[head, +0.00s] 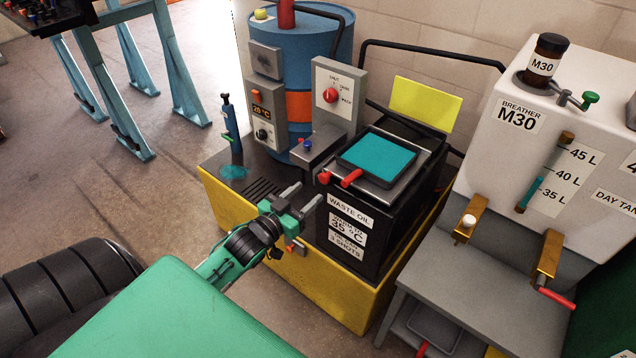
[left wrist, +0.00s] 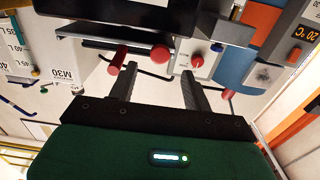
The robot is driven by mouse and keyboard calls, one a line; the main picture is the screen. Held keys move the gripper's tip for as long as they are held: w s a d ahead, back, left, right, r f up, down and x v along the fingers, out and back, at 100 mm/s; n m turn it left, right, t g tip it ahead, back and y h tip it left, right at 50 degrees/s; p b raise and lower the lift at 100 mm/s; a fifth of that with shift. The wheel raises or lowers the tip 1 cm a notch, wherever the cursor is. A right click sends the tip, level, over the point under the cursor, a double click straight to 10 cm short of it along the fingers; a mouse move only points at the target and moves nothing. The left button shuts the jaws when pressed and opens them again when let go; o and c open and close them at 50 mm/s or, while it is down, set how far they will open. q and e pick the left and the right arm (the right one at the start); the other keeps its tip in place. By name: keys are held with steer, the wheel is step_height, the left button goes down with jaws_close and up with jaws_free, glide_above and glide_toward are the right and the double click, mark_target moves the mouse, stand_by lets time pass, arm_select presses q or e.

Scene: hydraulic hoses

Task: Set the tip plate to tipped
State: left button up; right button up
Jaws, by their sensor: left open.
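What looks like the tip plate is a dark-rimmed tray (head: 378,157) with teal liquid, lying about level on top of the black waste oil box (head: 345,262). A red handle (head: 352,178) sticks out of its front edge, with a red knob (head: 325,178) to its left. My left gripper (head: 308,194) is open and empty, in front of the box and short of the handle. In the left wrist view, which is upside down, the red handle (left wrist: 118,57) and red knob (left wrist: 161,53) show near the open fingers (left wrist: 160,72). My right gripper is not in view.
The box stands on a yellow-sided platform (head: 290,270). Behind are a blue drum (head: 300,60), a grey panel with a red dial (head: 335,95) and a yellow plate (head: 424,105). A white M30 tank (head: 540,125) stands to the right. Open floor lies to the left.

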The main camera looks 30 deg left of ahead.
mark_target(322, 180)
arm_select(q)
steer(key=shift+w+d, duration=0.15)
steer(key=shift+w, duration=1.3)
steer(key=shift+w+d, duration=0.1)
steer(key=shift+w, duration=1.3)
steer(key=shift+c, duration=0.2)
jaws_close()
